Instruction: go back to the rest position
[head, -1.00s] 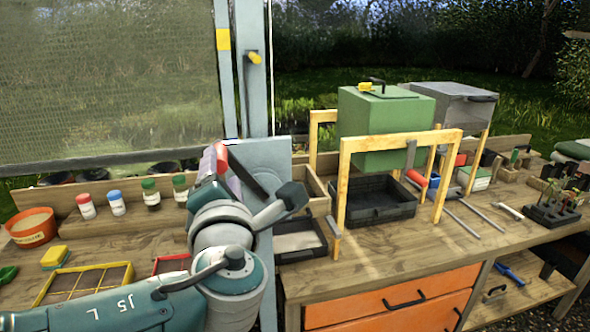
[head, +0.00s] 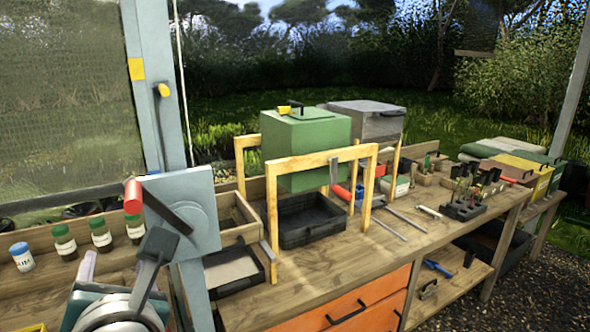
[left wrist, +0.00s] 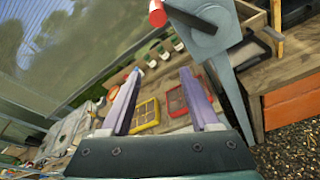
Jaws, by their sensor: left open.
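My left gripper (left wrist: 161,74) is open and empty in the left wrist view, its two purple-grey fingers wide apart. Between and beyond the fingers lie a yellow-framed tray (left wrist: 146,113) and a red-framed tray (left wrist: 177,101) on the bench; the fingers look apart from both. In the head view a purple part of my left gripper (head: 87,266) shows at the lower left, mostly hidden behind my own wrist. My right gripper is in neither view.
A blue-grey post (head: 158,100) with a plate (head: 195,212) and red-ended lever (head: 132,195) stands close to my left arm. Small bottles (head: 102,236) line the bench. A green box (head: 305,150) sits in a wooden frame over a black tray (head: 305,222).

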